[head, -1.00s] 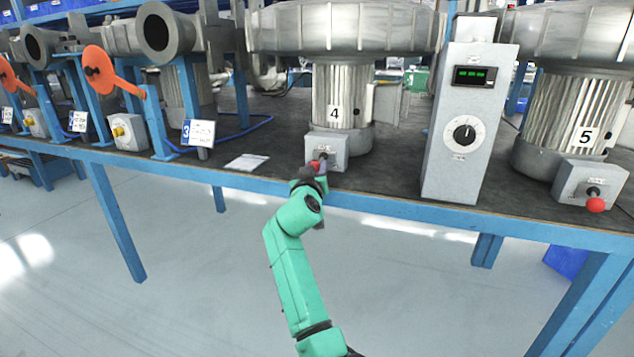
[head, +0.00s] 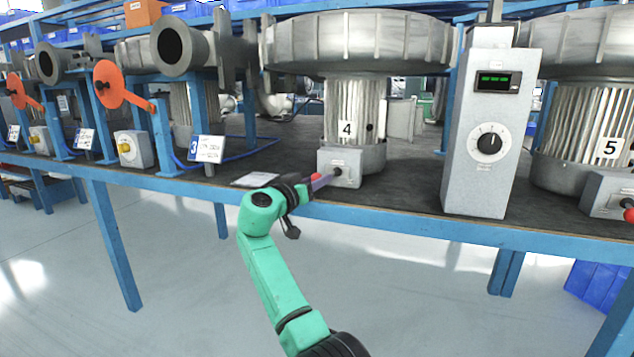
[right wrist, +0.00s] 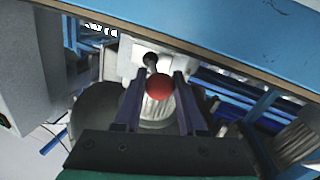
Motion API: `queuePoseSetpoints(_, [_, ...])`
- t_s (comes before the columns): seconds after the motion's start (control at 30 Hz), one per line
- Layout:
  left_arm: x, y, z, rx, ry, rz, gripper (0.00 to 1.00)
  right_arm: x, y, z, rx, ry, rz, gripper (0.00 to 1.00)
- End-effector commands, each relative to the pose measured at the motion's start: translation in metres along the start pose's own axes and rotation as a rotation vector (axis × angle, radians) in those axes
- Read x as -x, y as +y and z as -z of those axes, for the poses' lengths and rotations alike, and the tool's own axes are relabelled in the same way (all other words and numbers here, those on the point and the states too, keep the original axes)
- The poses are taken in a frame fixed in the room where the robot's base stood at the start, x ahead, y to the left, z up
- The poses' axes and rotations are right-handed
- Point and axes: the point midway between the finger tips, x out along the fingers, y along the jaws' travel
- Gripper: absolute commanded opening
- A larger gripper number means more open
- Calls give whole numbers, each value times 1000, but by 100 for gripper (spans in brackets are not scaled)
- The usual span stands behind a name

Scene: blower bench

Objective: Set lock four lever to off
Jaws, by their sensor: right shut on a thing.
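The lock four switch box (head: 350,165) is a grey box at the foot of the motor marked 4 (head: 347,130), near the bench's front edge. Its lever has a dark pivot and a red ball knob (head: 316,177), and points left from the box in the head view. My right gripper (head: 319,182) comes in from the left and is shut on the knob, hiding part of it. In the right wrist view the red knob (right wrist: 159,86) sits between the two fingers of my right gripper (right wrist: 159,92). My left gripper is not in view.
A control cabinet (head: 480,150) with a dial and green display stands right of motor 4. A second red-knobbed lever box (head: 603,193) is by motor 5. A paper sheet (head: 254,179) lies near the bench's blue front rail (head: 400,219). Floor in front is clear.

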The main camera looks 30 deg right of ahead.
Motion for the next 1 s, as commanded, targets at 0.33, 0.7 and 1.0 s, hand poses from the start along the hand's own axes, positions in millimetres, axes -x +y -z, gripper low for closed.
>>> queuePoseSetpoints(0.33, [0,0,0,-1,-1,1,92,0,0,-1,1,-2,-18,0])
queuePoseSetpoints(0.7, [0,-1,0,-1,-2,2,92,0,0,0,1,-1,-18,70])
queuePoseSetpoints(1.0, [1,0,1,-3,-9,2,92,14,0,0,1,1,-17,70])
